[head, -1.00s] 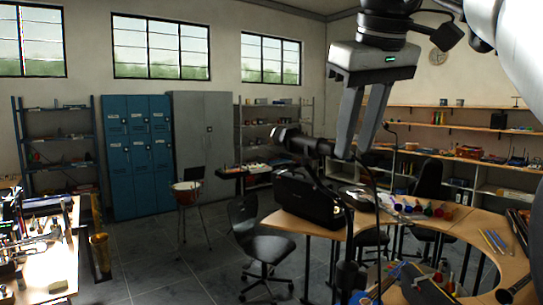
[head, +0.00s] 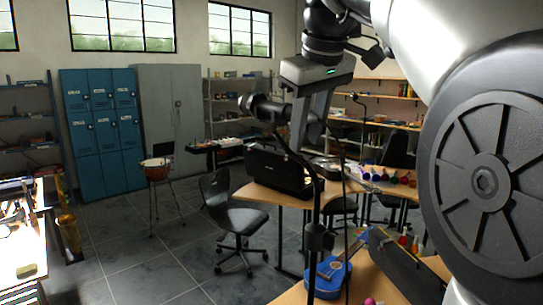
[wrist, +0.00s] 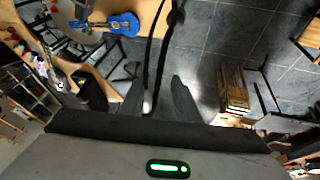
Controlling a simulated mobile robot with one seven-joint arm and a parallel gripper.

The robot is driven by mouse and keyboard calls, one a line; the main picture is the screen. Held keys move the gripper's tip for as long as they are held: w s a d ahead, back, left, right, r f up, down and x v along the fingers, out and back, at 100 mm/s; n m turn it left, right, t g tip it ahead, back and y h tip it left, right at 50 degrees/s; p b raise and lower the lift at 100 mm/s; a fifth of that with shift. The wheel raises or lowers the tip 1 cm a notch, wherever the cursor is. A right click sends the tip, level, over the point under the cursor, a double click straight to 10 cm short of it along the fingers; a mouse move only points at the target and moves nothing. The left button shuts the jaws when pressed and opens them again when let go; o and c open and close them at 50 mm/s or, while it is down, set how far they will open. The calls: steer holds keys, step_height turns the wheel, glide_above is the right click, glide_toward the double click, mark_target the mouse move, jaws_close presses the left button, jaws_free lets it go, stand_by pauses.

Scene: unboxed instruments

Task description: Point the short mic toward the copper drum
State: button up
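The short black mic (head: 262,106) sits on a dark stand (head: 317,215) in the head view, its one end toward the left of the picture. My gripper (head: 309,145) is at the mic's right end, its fingers apart; I cannot tell whether they touch it. In the wrist view the gripper (wrist: 160,92) also shows its fingers apart, with dark thin lines running up between them; the mic is not clearly seen there. The copper drum (head: 157,170) stands on a thin-legged stand on the floor, left of the mic in the head view.
A curved desk (head: 255,192) with a black case (head: 278,170) stands behind the mic stand. A swivel chair (head: 235,215) is between desk and drum. A blue guitar (head: 328,278) lies on the near table. Floor around the drum is open.

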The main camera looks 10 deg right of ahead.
mark_target(303, 162)
steer(key=shift+x, duration=2.15)
steer(key=shift+c, duration=0.4)
jaws_close()
